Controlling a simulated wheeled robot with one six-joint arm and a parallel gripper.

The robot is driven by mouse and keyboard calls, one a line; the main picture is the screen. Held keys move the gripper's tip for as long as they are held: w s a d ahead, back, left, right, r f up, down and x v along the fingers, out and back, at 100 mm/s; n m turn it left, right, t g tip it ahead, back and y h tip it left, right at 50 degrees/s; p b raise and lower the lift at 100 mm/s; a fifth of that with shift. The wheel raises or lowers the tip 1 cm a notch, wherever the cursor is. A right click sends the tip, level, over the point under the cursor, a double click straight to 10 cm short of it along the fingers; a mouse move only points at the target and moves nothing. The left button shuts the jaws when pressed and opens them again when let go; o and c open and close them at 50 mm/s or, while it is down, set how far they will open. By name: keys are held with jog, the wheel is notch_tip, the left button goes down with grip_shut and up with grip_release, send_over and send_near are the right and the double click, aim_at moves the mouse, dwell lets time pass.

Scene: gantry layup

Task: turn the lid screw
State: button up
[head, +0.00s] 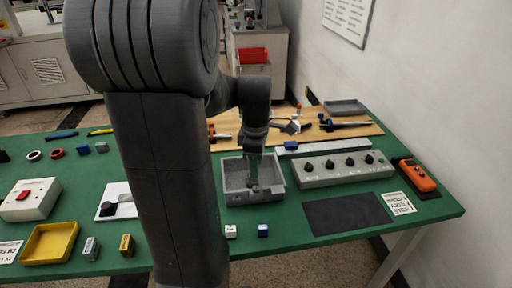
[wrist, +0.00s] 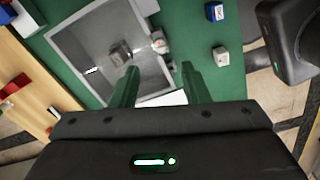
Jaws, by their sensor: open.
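My gripper (head: 254,170) hangs over the grey tray (head: 233,199) in the head view. In the wrist view the two fingers of my gripper (wrist: 158,80) stand apart with nothing between them, beside the rim of the tray (wrist: 75,62). A small grey block (wrist: 120,54) lies in the tray. I cannot make out a lid screw for certain in either view. My arm hides part of the table.
A grey box with several black knobs (head: 334,171) stands right of the tray. A white cube (head: 231,231) and a blue cube (head: 263,231) sit in front. A dark mat (head: 346,215) and an orange device (head: 418,176) lie at the right. A yellow tray (head: 48,243) is at the left.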

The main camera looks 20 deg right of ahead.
notch_tip(320, 180, up, 6)
send_over(256, 187)
jog(key=shift+s+f, duration=0.1)
jog(key=shift+f, duration=0.05)
dwell(0.4)
notch_tip(256, 187, down, 14)
jog(key=shift+r, duration=0.1)
dwell(0.5)
